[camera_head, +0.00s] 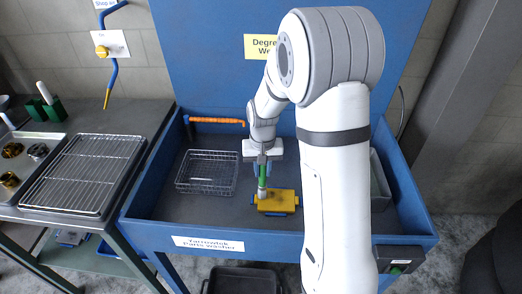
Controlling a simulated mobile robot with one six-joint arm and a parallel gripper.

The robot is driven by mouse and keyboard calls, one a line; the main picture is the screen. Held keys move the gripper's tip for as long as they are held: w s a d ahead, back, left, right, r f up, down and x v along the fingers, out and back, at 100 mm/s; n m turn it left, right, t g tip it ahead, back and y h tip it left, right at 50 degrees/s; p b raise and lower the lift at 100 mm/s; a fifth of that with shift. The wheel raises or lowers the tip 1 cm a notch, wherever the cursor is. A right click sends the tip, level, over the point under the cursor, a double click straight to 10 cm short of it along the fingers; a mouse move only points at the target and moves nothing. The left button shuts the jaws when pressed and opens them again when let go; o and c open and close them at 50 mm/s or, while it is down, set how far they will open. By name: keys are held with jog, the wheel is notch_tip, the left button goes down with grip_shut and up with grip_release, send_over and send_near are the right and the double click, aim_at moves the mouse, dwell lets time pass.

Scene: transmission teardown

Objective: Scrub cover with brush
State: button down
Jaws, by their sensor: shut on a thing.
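My gripper (262,160) hangs down inside the blue parts washer, left of the middle of my white arm. It is shut on the brush (262,181), whose green handle points down from the jaws. The brush's lower end is at the left end of the cover (280,203), a yellow block lying on the washer floor. I cannot tell whether the bristles touch the cover or stand just beside it. Blue pieces show at the edges of the cover.
A wire basket (207,172) stands left in the washer (140,203). An orange spout (216,121) crosses the back left. A grey bin (379,185) is partly hidden behind my arm at right. A wire rack (84,174) and a tray with metal parts (20,164) lie on the left bench.

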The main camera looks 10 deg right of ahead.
jog(key=shift+r+p, duration=2.55)
jog(key=shift+r, duration=1.5)
